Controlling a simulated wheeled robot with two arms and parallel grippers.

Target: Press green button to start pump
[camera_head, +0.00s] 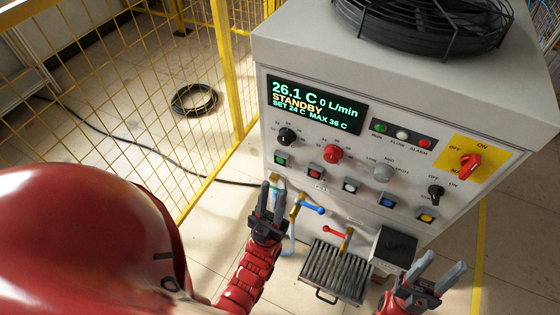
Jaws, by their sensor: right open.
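The green button (281,159) is the leftmost in the lower row on the front panel of the grey cabinet (390,65). The display (316,104) reads 26.1 C, 0 L/min, STANDBY, SET 24 C, MAX 36 C. My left gripper (271,194) points up toward the panel, below the green button in the picture. The button is not covered. The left fingers lie close together with a narrow gap seen at an angle, so their state is unclear. My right gripper (443,266) is open and empty, low at the right, below the panel.
Beside the green button are a red button (315,173) and white, blue and yellow ones. Knobs and a red rotary switch (469,165) sit above. Pipes with a blue-handled valve (312,209) are near my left gripper. A yellow mesh fence (130,90) stands left.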

